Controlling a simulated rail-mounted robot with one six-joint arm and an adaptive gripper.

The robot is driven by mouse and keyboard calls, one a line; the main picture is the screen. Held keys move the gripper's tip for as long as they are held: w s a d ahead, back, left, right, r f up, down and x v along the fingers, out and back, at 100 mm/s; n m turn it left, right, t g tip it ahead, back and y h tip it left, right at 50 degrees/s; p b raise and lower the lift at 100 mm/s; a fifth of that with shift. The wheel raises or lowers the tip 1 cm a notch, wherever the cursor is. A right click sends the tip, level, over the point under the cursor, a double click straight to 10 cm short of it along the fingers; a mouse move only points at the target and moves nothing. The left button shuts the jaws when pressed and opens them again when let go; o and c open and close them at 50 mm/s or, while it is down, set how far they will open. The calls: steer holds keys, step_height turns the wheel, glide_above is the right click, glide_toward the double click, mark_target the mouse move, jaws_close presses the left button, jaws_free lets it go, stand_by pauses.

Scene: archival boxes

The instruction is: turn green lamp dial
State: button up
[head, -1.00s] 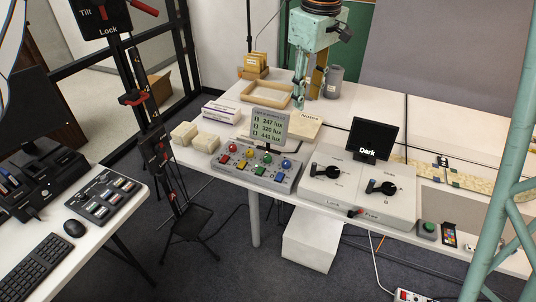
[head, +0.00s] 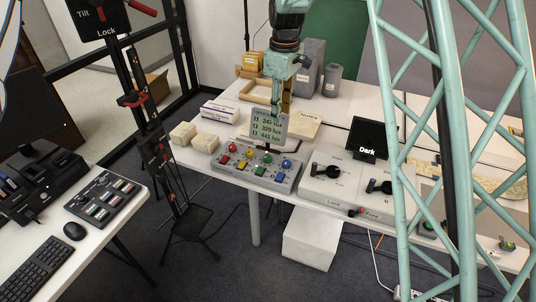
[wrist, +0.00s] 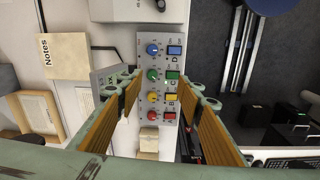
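The control panel (head: 258,174) is a grey box with a row of red, yellow, green and blue dials and coloured buttons below them. The green dial (head: 267,158) is third from the left; in the wrist view it (wrist: 153,74) lies between the blue and yellow dials, beside a green button (wrist: 172,75). In the wrist view my gripper (wrist: 165,88) is open and empty. Its fingers frame the panel from above, with the green dial between them.
A grey switch box (head: 345,200) with black knobs and a "Dark" screen (head: 368,139) stand right of the panel. Cream blocks (head: 206,143) sit left. The display stands close to my fingers.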

steer(key=n, duration=0.2)
glide_above(268, 156)
step_height(268, 156, down, 13)
steer(key=shift+g+p, duration=0.3)
steer(key=shift+a+f, duration=0.1)
steer(key=shift+f, duration=0.05)
steer(key=shift+f+b, duration=0.35)
steer(key=shift+f, duration=6.4)
steer(key=c, duration=0.9)
